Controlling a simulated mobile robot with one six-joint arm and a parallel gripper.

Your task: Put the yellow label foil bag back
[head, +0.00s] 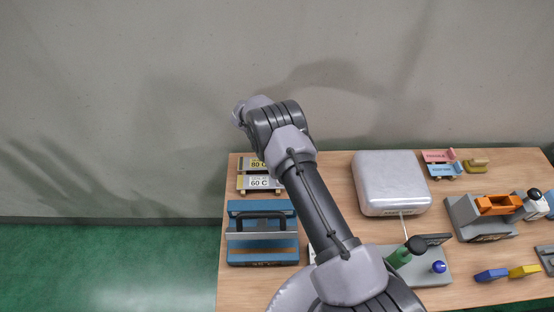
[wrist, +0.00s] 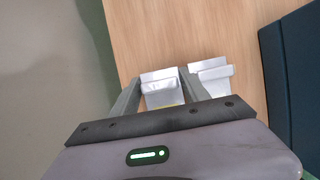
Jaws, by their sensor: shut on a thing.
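A silvery foil bag (wrist: 159,83) sits between the two fingers of my gripper (wrist: 158,92) in the wrist view, and my gripper is shut on it. A small yellow patch shows at its lower edge, mostly hidden by the gripper body. A second silvery piece (wrist: 211,76) is just right of the right finger, apart from the held bag. In the head view my arm hides the fingers and the held bag.
Plates marked 80 C (head: 250,163) and 60 C (head: 259,184) lie at the table's back left. A blue rack with a black handle (head: 262,250) stands in front of them. A silver box (head: 390,181), a grey-orange fixture (head: 480,215) and small coloured blocks are to the right.

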